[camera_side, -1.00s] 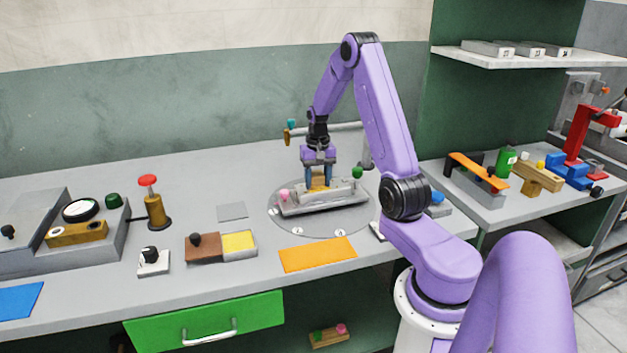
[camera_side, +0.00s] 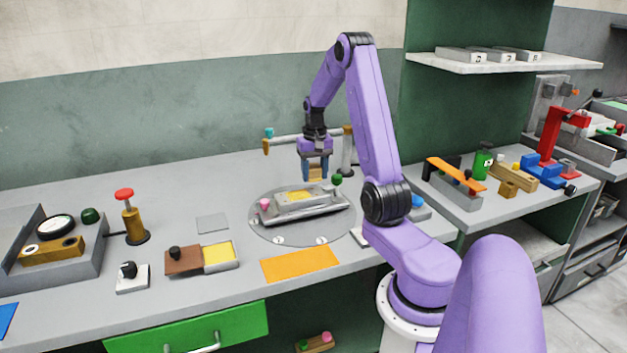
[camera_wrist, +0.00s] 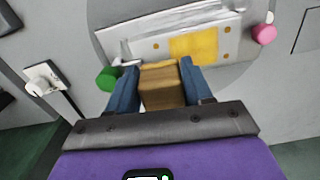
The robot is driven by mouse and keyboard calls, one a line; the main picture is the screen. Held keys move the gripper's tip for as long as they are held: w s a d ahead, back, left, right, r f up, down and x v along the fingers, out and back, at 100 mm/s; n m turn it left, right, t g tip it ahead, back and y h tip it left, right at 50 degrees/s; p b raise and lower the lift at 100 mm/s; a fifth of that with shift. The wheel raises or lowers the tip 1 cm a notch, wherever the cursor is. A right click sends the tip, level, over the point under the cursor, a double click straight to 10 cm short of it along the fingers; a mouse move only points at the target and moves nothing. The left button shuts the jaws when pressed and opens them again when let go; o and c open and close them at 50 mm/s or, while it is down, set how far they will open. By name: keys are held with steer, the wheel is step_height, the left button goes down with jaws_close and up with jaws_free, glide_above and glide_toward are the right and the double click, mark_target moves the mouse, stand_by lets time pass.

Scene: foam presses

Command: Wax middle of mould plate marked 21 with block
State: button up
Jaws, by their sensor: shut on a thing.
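My gripper (camera_side: 316,176) is shut on a tan wooden block (camera_wrist: 161,88), its blue fingers on both sides. It holds the block above the right end of a grey mould plate (camera_side: 272,211), apart from it as far as I can tell. The plate lies on a round grey turntable (camera_side: 262,232), between a pink knob and a green knob. A yellow patch (camera_wrist: 193,47) covers the plate's middle; it also shows in the side view (camera_side: 299,195). I cannot read a number on this plate. The block's underside is hidden.
A brown pad and a yellow pad (camera_side: 220,254) sit in a tray left of the turntable. An orange mat (camera_side: 300,264) lies in front. A post with a horizontal bar (camera_side: 290,141) stands behind the plate. Several marked plates lie on the shelf (camera_side: 500,62).

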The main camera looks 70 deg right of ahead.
steer(key=shift+r, duration=1.85)
steer(key=shift+w+a, duration=0.1)
